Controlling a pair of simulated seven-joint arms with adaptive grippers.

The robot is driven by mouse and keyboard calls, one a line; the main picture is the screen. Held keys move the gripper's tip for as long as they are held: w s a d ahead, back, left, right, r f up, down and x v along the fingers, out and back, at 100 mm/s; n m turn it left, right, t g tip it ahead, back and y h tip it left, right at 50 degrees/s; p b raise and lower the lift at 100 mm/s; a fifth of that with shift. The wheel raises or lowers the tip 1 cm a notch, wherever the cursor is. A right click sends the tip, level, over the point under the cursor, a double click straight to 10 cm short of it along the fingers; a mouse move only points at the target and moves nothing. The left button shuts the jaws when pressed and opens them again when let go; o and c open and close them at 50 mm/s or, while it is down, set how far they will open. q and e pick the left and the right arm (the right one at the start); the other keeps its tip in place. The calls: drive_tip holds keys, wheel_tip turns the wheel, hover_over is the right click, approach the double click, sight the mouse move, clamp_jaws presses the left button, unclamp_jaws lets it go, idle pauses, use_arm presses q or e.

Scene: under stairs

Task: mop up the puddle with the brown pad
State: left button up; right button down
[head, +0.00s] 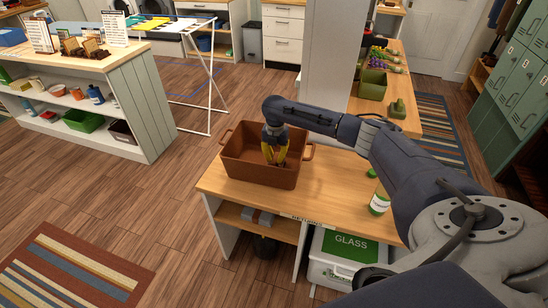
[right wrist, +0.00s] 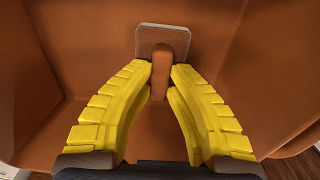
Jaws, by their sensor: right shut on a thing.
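My right gripper (head: 274,160) reaches down into a brown tub (head: 262,177) with side handles on the wooden table. In the right wrist view, its yellow fingers (right wrist: 163,78) are shut on the upright grip of the brown pad (right wrist: 150,38). The pad is a small squarish plate with a pale edge, seen against the tub's brown inside. Whether it touches the tub floor, I cannot tell. In the head view the pad is hidden by the fingers and the tub wall. I see no clear puddle in either view. My left gripper is out of view.
The tub stands near the left end of the table (head: 325,188). A white bottle with a green label (head: 380,201) stands to its right, near my arm. A green bin (head: 372,85) is farther back. A drying rack (head: 190,60) stands behind left.

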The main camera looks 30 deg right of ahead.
drive_tip(key=shift+w+a, duration=0.1)
drive_tip(key=shift+w+a, duration=1.85)
drive_tip(key=shift+w, duration=0.3)
drive_tip(key=shift+s+d, duration=0.15)
drive_tip(key=shift+s+d, duration=0.8)
drive_tip(key=shift+s, duration=0.2)
wheel_tip(320, 180, up, 20)
drive_tip(key=shift+f, duration=0.25)
idle(1.2)
idle(0.6)
